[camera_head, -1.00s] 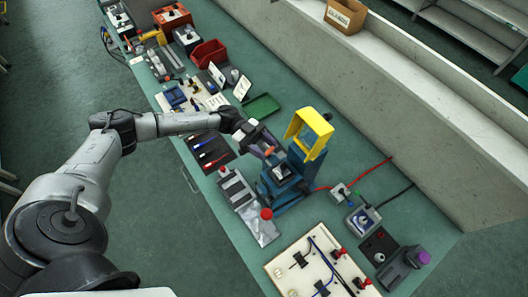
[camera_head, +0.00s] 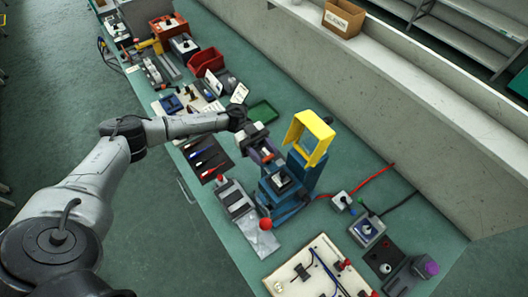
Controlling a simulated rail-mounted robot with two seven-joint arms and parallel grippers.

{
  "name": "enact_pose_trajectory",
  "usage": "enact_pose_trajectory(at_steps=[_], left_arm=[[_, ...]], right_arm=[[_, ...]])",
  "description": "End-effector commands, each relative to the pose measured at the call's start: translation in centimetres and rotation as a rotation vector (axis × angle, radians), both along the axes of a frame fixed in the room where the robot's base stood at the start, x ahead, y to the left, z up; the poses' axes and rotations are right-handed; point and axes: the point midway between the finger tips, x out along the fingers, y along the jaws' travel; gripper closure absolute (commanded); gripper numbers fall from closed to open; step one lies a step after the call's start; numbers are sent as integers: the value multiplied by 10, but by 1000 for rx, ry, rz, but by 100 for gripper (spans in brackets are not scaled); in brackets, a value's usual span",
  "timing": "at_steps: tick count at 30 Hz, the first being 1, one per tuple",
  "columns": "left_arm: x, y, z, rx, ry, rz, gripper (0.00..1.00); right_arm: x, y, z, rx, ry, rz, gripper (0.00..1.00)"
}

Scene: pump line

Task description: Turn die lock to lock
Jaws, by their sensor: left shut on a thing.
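A blue press (camera_head: 291,197) with a yellow guard frame (camera_head: 310,136) stands on the green bench near the middle of the view. My left arm reaches in from the left. My left gripper (camera_head: 264,151) is at the left rear side of the press, shut on a small part there that I take to be the die lock (camera_head: 268,156). The jaws cover most of this part, so its angle is hard to read. A dark square die area with a light piece (camera_head: 283,180) shows on the press, in front of the gripper. My right gripper is not in view.
A grey plate with a red knob (camera_head: 264,224) lies left of the press. A tool mat (camera_head: 207,157), a green tray (camera_head: 263,112) and a red bin (camera_head: 206,62) lie behind. Cables, small boxes and a white board (camera_head: 318,270) lie to the right and front.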

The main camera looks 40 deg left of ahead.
Motion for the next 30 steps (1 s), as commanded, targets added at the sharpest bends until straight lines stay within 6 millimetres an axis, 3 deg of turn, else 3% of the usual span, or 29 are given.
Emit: enact_pose_trajectory(at_steps=[2,3,6,17,30], left_arm=[[0,-1,2,-4,-1,-4,77],[0,-1,2,-4,-1,-4,50],[0,-1,1,-4,-1,-3,43],[2,10,-1,0,-1,1,43],[19,90,-2,-2,-3,2,43]], right_arm=[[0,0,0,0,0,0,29],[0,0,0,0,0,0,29],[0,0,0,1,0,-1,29],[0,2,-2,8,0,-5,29],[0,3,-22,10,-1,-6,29]])
